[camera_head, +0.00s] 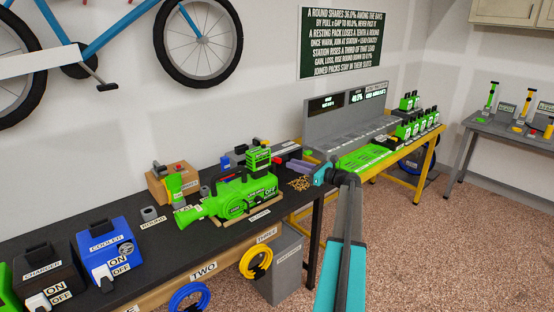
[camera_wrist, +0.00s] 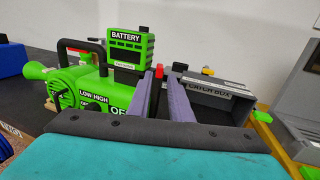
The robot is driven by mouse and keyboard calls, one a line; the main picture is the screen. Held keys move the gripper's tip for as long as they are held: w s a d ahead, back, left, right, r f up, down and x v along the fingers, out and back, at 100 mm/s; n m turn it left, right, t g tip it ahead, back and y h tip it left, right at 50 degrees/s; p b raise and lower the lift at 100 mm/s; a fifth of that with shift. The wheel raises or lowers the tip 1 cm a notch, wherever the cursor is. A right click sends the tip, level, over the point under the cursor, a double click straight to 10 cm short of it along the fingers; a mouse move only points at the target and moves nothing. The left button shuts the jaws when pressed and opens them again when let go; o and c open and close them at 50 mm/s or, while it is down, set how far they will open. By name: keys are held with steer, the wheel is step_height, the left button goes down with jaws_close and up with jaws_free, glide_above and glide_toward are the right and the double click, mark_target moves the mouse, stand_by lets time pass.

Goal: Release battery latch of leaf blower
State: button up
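The green leaf blower (camera_head: 235,197) lies on the black bench, nozzle toward the left. It also shows in the wrist view (camera_wrist: 88,88), with a black handle. Its green battery (camera_head: 258,158) stands upright at its rear top, labelled BATTERY in the wrist view (camera_wrist: 130,48). A small red part (camera_wrist: 159,73), perhaps the latch, shows just right of the battery's base, between and beyond my fingertips. My gripper (camera_head: 288,162) points at the blower's rear from the right. In the wrist view its purple fingers (camera_wrist: 160,76) are apart with nothing held. Contact with the red part cannot be told.
A grey box (camera_wrist: 215,95) stands right of the fingers in the wrist view. A wooden box (camera_head: 158,187) sits behind the blower. A grey station with green packs (camera_head: 418,127) is at right.

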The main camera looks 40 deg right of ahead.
mark_target(278, 158)
steer(key=shift+w+a+p, duration=0.3)
steer(key=shift+w, duration=1.15)
steer(key=shift+w+a+p, duration=0.25)
steer(key=shift+w+p, duration=0.05)
steer(key=shift+w, duration=1.1)
steer(key=shift+w+a+p, duration=0.3)
steer(key=shift+w, duration=1.15)
jaws_close()
